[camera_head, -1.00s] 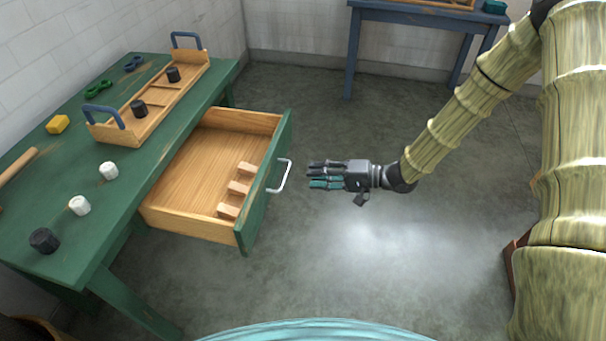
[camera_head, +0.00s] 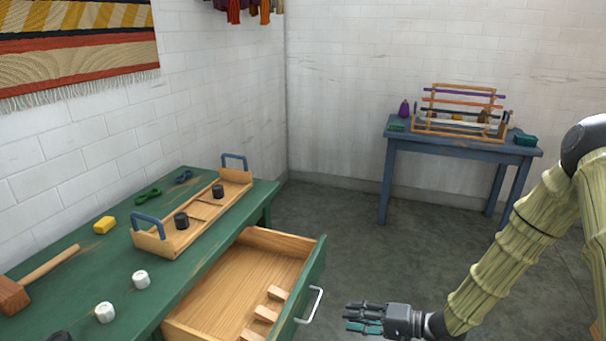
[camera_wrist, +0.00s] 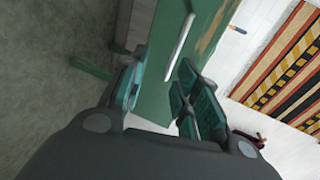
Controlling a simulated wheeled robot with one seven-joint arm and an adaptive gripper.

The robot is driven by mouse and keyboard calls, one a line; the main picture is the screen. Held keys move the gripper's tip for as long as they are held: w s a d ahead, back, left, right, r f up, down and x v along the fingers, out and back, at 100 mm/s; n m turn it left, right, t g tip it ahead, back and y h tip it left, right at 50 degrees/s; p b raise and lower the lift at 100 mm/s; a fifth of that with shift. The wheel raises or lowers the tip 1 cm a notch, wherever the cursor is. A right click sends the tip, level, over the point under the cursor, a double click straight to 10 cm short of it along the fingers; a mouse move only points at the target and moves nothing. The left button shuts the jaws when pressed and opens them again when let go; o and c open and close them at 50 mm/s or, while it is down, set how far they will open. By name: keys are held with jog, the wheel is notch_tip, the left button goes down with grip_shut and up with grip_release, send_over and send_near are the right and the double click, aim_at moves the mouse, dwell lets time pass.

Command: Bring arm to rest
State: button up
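My gripper (camera_head: 347,318) hangs in the air just right of the open drawer's handle (camera_head: 312,305), apart from it. Its fingers are spread with nothing between them. In the wrist view the fingers (camera_wrist: 162,82) stand apart on either side, and the drawer front (camera_wrist: 155,75) and its handle (camera_wrist: 181,45) lie beyond. My arm reaches in from the right in the head view.
The drawer (camera_head: 240,285) is pulled out of the green table (camera_head: 110,265) and holds several wooden blocks. A wooden tray (camera_head: 155,244) with two dark pieces stands on that table. A blue table (camera_head: 450,148) with a loom (camera_head: 460,130) stands behind. The floor between is clear.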

jog(key=s+d+f+n+g+h, duration=0.25)
jog(key=s+f+h, duration=0.75)
jog(key=s+f, duration=1.1)
jog(key=s+d+n+g+h, duration=0.2)
jog(key=s+d+g+h, duration=0.2)
jog(key=s, duration=1)
notch_tip(320, 180, up, 18)
jog(key=p, duration=1.9)
jog(key=shift+w+f, duration=0.15)
jog(key=shift+w, duration=0.2)
jog(key=shift+s, duration=0.1)
